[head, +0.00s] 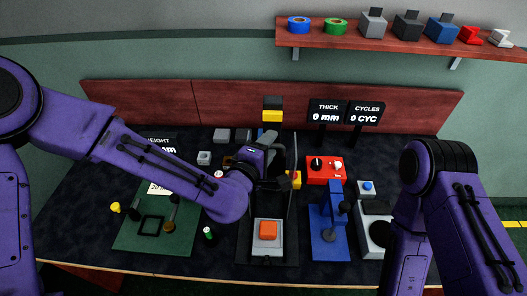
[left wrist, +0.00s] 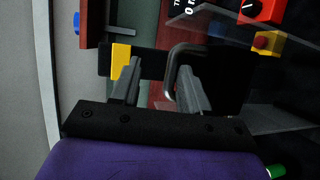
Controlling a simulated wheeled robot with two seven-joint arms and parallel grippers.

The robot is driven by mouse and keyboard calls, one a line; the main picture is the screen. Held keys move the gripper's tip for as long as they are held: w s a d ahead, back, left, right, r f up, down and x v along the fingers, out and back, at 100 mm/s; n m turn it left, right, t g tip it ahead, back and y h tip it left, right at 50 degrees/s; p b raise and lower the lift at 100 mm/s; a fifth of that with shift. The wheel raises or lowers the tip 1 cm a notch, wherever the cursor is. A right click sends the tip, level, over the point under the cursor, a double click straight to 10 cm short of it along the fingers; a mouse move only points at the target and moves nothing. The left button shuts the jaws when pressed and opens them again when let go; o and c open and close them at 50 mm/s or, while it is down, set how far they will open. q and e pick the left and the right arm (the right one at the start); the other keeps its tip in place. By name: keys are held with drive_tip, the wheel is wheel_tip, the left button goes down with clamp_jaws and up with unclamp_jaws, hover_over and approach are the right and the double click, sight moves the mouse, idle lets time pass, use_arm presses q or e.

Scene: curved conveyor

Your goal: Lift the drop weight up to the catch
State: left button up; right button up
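The drop tower stands mid-table, with a black-and-yellow block (head: 272,113), which looks like the catch, at its top. The block also shows in the left wrist view (left wrist: 120,60), beyond my fingers. A grey U-shaped handle (left wrist: 171,72), apparently the drop weight's, stands before a dark body in that view. My left gripper (head: 268,172) is at the tower, below the catch. Its fingers (left wrist: 158,85) are apart, with the handle's near leg close to the right-hand finger and a gap to the other. The gripper and arm hide most of the weight in the head view. My right gripper is out of frame.
Below is an orange block (head: 267,230) on a grey base. A red control box (head: 324,170) and blue stand (head: 329,237) are to the right. A green board (head: 140,238) lies left. A shelf (head: 400,41) hangs above. Dark displays (head: 328,112) stand behind.

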use_arm(q)
drive_tip(key=p+v, duration=0.6)
drive_tip(key=v, duration=0.4)
drive_tip(key=shift+f, duration=0.15)
